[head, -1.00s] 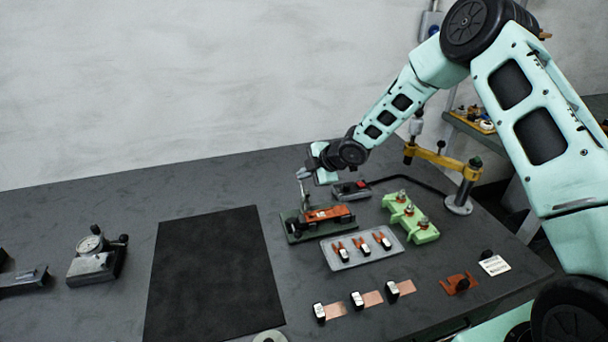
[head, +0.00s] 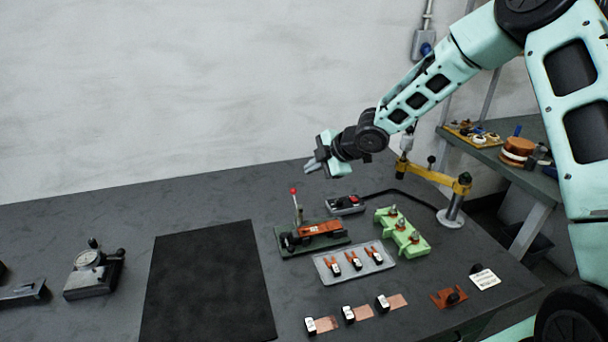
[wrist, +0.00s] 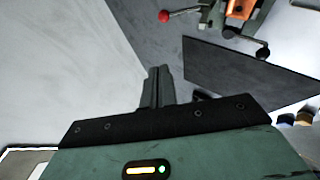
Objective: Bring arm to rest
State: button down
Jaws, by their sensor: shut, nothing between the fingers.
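My gripper (head: 312,164) is shut and empty in the head view. It is in the air above the back of the bench, to the left of the black wrist joint. In the wrist view its two fingers (wrist: 158,88) are pressed together with nothing between them. The arm reaches in from the upper right and is clear of everything on the bench. Below the gripper stands a dark green fixture (head: 284,240) with an orange part (head: 320,229) and an upright lever with a red knob (head: 293,191). The red knob also shows in the wrist view (wrist: 164,16).
A grey tray (head: 330,277) holds orange-handled tools. Beside it are a green rack (head: 388,224), a grey box with a red button (head: 345,205) and a yellow arm stand (head: 430,176). Copper foil strips (head: 361,313) lie in front. A black mat (head: 208,283) lies bare at left.

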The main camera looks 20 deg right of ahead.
jog(key=shift+s+d+r, duration=0.25)
jog(key=shift+r, duration=0.25)
